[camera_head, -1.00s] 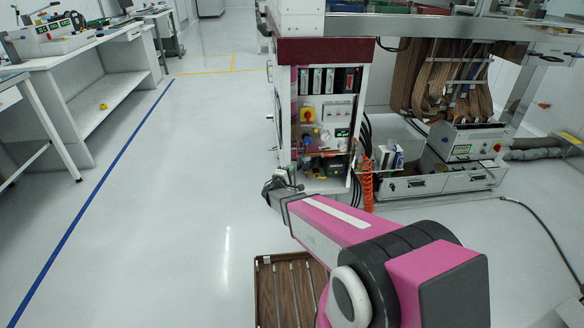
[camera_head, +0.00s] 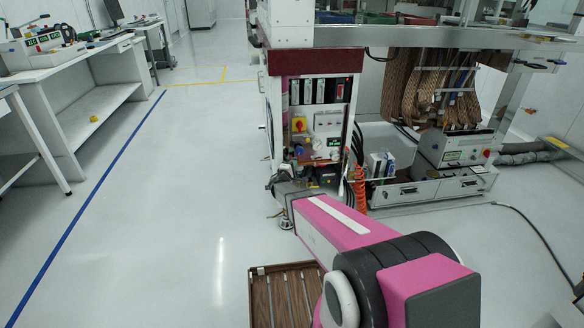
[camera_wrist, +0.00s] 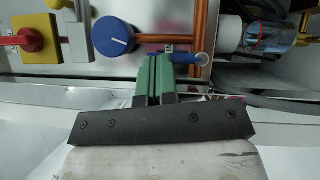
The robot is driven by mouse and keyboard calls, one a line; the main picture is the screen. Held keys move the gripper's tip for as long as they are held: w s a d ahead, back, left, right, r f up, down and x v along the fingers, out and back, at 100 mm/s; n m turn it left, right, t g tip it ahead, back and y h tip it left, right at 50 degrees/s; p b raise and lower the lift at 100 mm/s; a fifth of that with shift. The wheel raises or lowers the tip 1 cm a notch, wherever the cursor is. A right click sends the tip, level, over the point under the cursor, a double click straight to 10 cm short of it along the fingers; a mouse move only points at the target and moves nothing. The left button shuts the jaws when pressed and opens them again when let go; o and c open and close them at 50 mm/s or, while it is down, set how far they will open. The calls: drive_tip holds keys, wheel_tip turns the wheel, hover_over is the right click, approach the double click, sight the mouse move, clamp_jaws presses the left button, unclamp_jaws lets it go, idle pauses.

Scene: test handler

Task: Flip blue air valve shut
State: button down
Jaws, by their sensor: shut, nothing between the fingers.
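In the wrist view a small lever with a blue rounded end (camera_wrist: 202,59) lies roughly horizontal across an upright copper pipe. A large round blue knob (camera_wrist: 114,36) with a white mark sits on the panel to its left. I cannot tell for certain which of the two is the air valve. My gripper (camera_wrist: 155,58) has its green fingers together and empty. Their tips overlap the left part of the lever in the picture; contact is unclear.
A red and yellow rotary switch (camera_wrist: 30,40) is left of the knob. A clear bowl-like fitting (camera_wrist: 268,30) is at right. The machine cabinet (camera_head: 316,62) stands ahead, with an orange coiled hose (camera_head: 360,187) beside it. Floor is free at left.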

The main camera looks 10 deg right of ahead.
drive_tip(key=shift+d+r+m+g+y, duration=0.1)
drive_tip(key=shift+d+m+g+y, duration=0.25)
drive_tip(key=shift+m, duration=0.25)
idle(0.3)
drive_tip(key=shift+d+f+m+g+y, duration=0.25)
drive_tip(key=shift+d+m+g+y, duration=0.45)
drive_tip(key=shift+m+y, duration=0.65)
drive_tip(key=shift+d+f+m+g+y, duration=0.3)
drive_tip(key=shift+d+m+g+y, duration=0.45)
drive_tip(key=shift+m, duration=0.9)
drive_tip(key=shift+d+f+m+g+y, duration=0.25)
drive_tip(key=shift+d+m+g+y, duration=0.4)
drive_tip(key=shift+m+y, duration=0.85)
drive_tip(key=shift+d, duration=0.15)
drive_tip(key=shift+a+f, duration=0.35)
drive_tip(key=shift+a, duration=0.4)
drive_tip(key=shift+s, duration=0.1)
